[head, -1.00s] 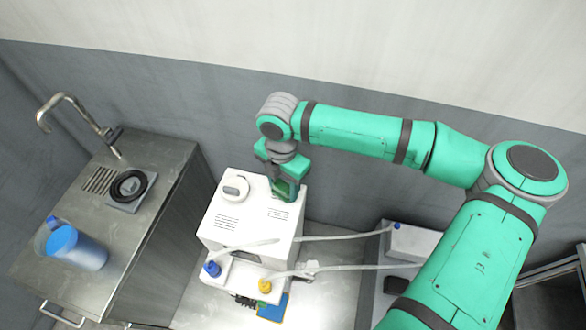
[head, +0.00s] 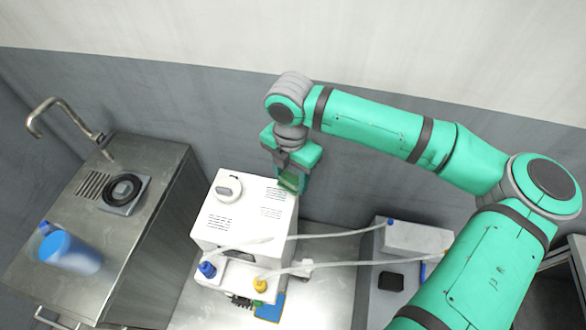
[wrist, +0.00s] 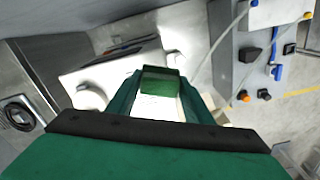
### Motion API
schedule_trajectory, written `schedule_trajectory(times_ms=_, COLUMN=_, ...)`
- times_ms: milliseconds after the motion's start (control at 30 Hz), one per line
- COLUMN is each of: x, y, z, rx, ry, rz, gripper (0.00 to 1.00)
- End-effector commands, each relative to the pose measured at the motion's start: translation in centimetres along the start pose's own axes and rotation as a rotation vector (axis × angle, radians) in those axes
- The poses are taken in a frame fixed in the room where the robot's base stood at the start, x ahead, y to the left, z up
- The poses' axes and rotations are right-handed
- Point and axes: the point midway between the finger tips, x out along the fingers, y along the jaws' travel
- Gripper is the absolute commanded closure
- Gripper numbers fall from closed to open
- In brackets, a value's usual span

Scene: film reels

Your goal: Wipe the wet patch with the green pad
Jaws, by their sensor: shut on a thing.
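My gripper (head: 294,178) is shut on the green pad (head: 288,184). It holds the pad at the back right corner of the white machine's top (head: 235,212). In the wrist view the pad (wrist: 160,82) sits between the two fingers of my gripper (wrist: 162,92), with the white machine behind it. I cannot tell whether the pad touches the machine or hangs above it. I cannot make out the wet patch in either view.
The machine has a round cap (head: 228,188), a blue knob (head: 207,269), a yellow knob (head: 260,284) and pale hoses running right to a grey-white unit (head: 415,240). The grey wall is close behind.

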Motion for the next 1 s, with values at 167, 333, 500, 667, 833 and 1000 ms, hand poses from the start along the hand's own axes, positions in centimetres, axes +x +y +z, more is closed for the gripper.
schedule_trajectory(times_ms=167, x=-1.7, y=0.4, z=-0.3, rx=-0.008, ry=-0.001, rz=0.001, gripper=0.75)
schedule_trajectory(times_ms=333, x=-2.9, y=0.6, z=-0.4, rx=-0.013, ry=0.0, rz=0.0, gripper=0.75)
schedule_trajectory(times_ms=500, x=-3.3, y=0.6, z=-0.5, rx=-0.014, ry=0.0, rz=0.0, gripper=0.75)
schedule_trajectory(times_ms=667, x=-3.3, y=0.6, z=-0.5, rx=-0.014, ry=0.0, rz=0.0, gripper=0.75)
schedule_trajectory(times_ms=833, x=-3.2, y=0.6, z=-0.5, rx=-0.014, ry=0.0, rz=0.0, gripper=0.75)
schedule_trajectory(times_ms=1000, x=-3.2, y=0.6, z=-0.4, rx=-0.01, ry=0.0, rz=0.0, gripper=0.75)
